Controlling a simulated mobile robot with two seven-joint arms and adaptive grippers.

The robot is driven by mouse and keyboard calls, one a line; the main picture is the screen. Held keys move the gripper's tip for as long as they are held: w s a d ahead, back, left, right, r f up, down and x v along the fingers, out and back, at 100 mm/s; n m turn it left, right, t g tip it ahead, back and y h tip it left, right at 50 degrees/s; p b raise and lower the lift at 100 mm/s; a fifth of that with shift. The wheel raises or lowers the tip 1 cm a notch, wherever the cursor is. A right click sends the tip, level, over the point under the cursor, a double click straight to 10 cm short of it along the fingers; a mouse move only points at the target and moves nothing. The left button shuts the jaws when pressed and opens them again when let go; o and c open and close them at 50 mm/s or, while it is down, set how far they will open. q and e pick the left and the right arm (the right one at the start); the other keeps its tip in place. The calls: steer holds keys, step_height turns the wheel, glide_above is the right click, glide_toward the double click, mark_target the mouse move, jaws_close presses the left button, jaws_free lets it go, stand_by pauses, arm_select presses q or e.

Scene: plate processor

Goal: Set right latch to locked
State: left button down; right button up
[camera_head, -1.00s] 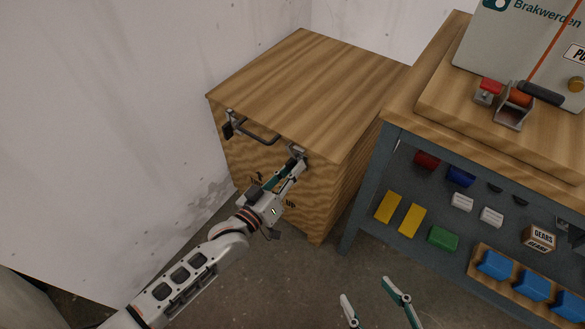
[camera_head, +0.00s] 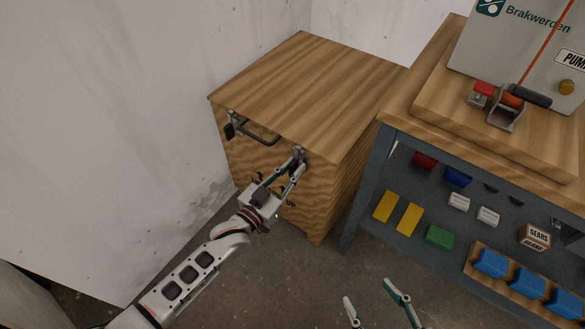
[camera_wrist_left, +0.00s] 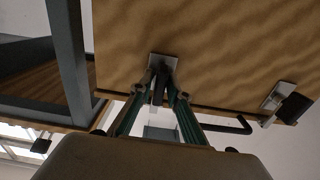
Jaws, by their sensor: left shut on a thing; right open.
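The right latch (camera_head: 298,154) is a small metal latch with a dark lever on the front face of a wooden crate (camera_head: 308,82), below the lid's edge. My left gripper (camera_head: 296,166) is shut on its lever. In the left wrist view the fingers (camera_wrist_left: 163,88) meet around the lever just off the latch's metal plate (camera_wrist_left: 165,61); the fingertips partly hide it. The left latch (camera_head: 232,127), with a dark lever, is at the crate's left; it also shows in the left wrist view (camera_wrist_left: 285,103). My right gripper (camera_head: 368,291) is open and empty over the floor.
A dark bar handle (camera_head: 262,138) sits between the latches. A blue-grey workbench (camera_head: 363,180) stands close to the crate's right, with coloured boxes on its shelf and a pump unit (camera_head: 520,45) on top. A white wall (camera_head: 100,130) is at left. Floor in front is free.

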arm_select(q)
steer(key=shift+f, duration=0.1)
steer(key=c, duration=2.1)
jaws_free()
steer(key=shift+c, duration=0.2)
steer(key=v, duration=1.2)
